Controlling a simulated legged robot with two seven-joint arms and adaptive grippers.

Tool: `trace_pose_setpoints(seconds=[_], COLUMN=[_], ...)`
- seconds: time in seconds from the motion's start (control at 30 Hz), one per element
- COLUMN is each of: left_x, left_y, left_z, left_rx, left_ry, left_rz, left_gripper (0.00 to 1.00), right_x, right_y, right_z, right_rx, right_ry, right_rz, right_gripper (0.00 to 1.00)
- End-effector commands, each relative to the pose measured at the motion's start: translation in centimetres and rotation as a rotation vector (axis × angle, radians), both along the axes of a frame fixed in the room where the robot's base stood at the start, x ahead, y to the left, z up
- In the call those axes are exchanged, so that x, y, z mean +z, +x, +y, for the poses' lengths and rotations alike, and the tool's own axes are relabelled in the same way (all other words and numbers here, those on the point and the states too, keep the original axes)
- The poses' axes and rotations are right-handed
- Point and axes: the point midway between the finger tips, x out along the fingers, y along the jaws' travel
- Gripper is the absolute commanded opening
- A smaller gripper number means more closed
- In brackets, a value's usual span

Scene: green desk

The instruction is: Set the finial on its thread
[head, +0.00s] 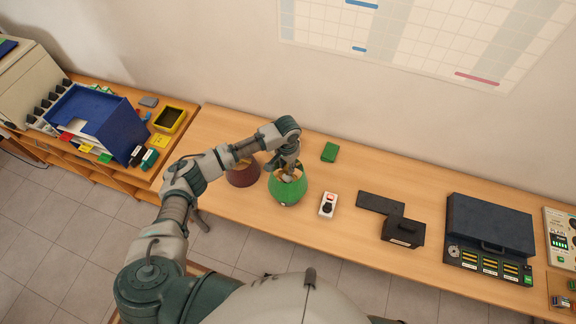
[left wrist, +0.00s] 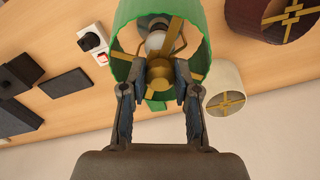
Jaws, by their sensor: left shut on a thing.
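The green lampshade (head: 287,190) stands upright on the desk around a lamp. In the left wrist view the green lampshade (left wrist: 120,35) shows brass crossbars and a pale bulb (left wrist: 156,42) inside. My left gripper (head: 289,174) reaches down into the top of the shade. In the left wrist view my left gripper (left wrist: 159,80) is shut on the round brass finial (left wrist: 160,71), at the middle of the crossbars. The thread is hidden under the finial, so I cannot tell whether they touch. My right gripper is out of view.
A dark red shade (head: 241,175) stands left of the green one. A white shade (left wrist: 226,88) shows in the left wrist view. A switch box (head: 328,205) and a green block (head: 330,152) are close by. Black pieces (head: 403,231) lie farther right.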

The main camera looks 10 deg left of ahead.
Motion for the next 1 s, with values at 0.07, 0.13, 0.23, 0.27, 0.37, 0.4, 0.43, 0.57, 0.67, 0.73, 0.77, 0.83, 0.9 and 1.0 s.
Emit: trace_pose_setpoints(seconds=[0.07, 0.13, 0.23, 0.27, 0.37, 0.4, 0.43, 0.57, 0.67, 0.73, 0.77, 0.83, 0.9, 1.0], left_x=[0.0, 0.0, 0.0, 0.0, 0.0, 0.0, 0.0, 0.1, 0.9, 2.1, 2.6, 4.2, 5.9, 8.0], left_y=[0.0, 0.0, 0.0, 0.0, 0.0, 0.0, 0.0, 0.0, 0.1, 0.1, 0.2, 0.2, 0.2, 0.3], left_z=[0.0, 0.0, 0.0, 0.0, 0.0, 0.0, 0.0, 0.0, 0.0, 0.0, 0.0, -0.1, -0.1, 0.0], left_rx=[0.000, 0.000, 0.000, 0.000, 0.000, 0.000, 0.000, 0.000, -0.001, -0.001, -0.001, -0.002, -0.002, 0.000], left_ry=[0.000, 0.000, 0.000, 0.000, 0.000, 0.000, 0.000, 0.000, -0.001, -0.001, -0.002, -0.003, -0.002, -0.001], left_rz=[0.000, 0.000, 0.000, 0.000, 0.000, 0.000, 0.000, 0.000, -0.003, -0.003, -0.004, -0.003, -0.004, -0.003], left_gripper=[0.08, 0.08, 0.55, 0.60, 0.60, 0.60, 0.60, 0.60, 0.60, 0.60, 0.60, 0.60, 0.60, 0.60], right_x=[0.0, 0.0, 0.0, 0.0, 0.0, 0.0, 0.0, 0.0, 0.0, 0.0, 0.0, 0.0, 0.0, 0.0], right_y=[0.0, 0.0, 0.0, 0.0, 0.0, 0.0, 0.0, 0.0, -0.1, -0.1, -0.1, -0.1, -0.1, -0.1], right_z=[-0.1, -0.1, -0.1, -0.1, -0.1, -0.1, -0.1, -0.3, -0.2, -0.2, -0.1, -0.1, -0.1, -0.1], right_rx=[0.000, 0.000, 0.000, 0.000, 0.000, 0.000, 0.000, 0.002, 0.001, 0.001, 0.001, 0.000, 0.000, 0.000], right_ry=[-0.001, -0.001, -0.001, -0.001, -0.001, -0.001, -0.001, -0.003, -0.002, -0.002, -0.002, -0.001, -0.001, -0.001], right_rz=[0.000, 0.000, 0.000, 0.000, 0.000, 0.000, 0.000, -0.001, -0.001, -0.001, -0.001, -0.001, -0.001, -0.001], right_gripper=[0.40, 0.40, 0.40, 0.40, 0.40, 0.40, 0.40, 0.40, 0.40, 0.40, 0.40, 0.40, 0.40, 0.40])
